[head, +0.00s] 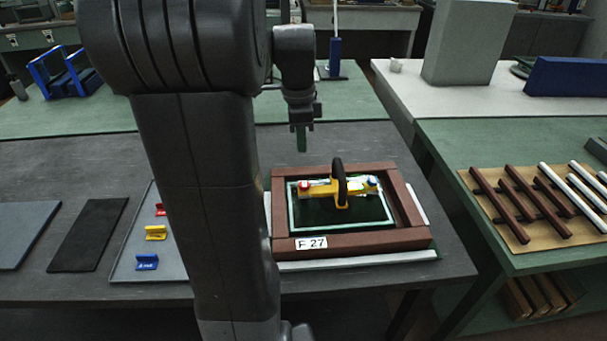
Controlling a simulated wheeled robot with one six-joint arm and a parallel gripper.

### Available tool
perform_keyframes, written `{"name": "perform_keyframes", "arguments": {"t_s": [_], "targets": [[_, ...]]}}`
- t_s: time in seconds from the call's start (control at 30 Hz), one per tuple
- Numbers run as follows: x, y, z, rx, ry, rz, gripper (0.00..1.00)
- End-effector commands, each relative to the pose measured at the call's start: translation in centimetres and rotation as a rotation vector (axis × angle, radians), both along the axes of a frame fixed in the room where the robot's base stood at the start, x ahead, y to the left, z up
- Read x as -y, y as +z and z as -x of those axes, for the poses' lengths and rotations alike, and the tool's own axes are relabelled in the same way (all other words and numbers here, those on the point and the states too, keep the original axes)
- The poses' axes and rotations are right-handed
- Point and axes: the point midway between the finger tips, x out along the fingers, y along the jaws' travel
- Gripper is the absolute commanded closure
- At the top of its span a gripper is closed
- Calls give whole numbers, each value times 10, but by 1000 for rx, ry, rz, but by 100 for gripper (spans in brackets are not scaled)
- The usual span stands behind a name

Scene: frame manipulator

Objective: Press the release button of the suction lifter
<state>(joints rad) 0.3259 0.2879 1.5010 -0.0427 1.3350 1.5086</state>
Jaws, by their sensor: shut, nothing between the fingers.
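The suction lifter (322,189) is yellow with a black loop handle, and lies on a dark glass pane (310,213) inside a brown wooden frame (365,241) labelled F 27. A red button (304,184) shows at its left end and a blue part (373,181) at its right end. Which of them is the release button I cannot tell. My gripper (301,150) points down, shut and empty, above and behind the left end of the lifter, apart from it.
A grey tray (130,262) left of my arm holds red, yellow and blue pieces. Two dark flat panels (88,235) lie farther left. A green table (500,150) at right carries a board with brown and white bars. My arm hides part of the table.

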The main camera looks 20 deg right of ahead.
Motion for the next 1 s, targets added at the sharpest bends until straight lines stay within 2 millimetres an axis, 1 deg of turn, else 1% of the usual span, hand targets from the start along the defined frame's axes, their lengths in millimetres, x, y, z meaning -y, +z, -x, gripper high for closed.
{"name": "perform_keyframes", "arguments": {"t_s": [0.03,0.1,0.3,0.4,0.5,0.7,1.0], "targets": [[0,-12,1,-5,0,-1,100],[1,-28,1,-6,0,-2,100],[3,-69,1,-4,0,-1,100],[4,-84,1,-5,0,-1,100],[4,-95,0,-3,0,-1,100],[5,-105,0,0,0,0,100],[5,-105,0,0,0,0,100]]}}
